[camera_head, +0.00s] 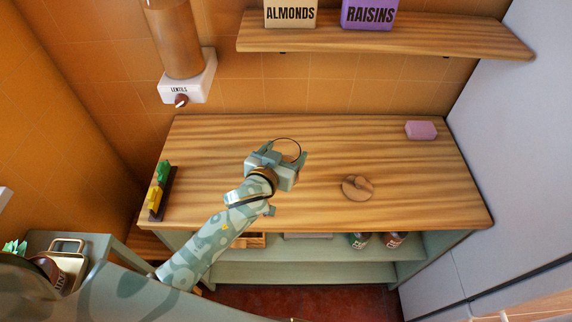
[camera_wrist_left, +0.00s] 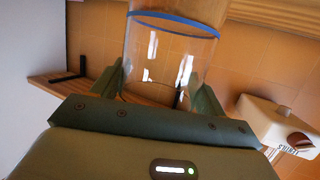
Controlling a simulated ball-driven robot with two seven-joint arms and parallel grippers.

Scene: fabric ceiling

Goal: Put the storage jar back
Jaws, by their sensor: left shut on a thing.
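The storage jar (camera_wrist_left: 160,50) is a clear, see-through cylinder with a blue band, seen large in the left wrist view between my fingers. In the head view only its thin dark rim (camera_head: 287,140) shows well. My left gripper (camera_head: 287,158) is shut on the jar, over the middle of the wooden counter (camera_head: 330,140). I cannot tell whether the jar touches the counter. A round wooden lid with a knob (camera_head: 357,188) lies on the counter to the right of the gripper. My right gripper is not in view.
A wall shelf (camera_head: 400,40) holds an almonds box (camera_head: 290,13) and a raisins box (camera_head: 369,14). A lentils dispenser (camera_head: 184,75) hangs at upper left. A pink block (camera_head: 421,130) lies at the counter's back right. A dark rack (camera_head: 162,195) with green and yellow items stands at the left edge.

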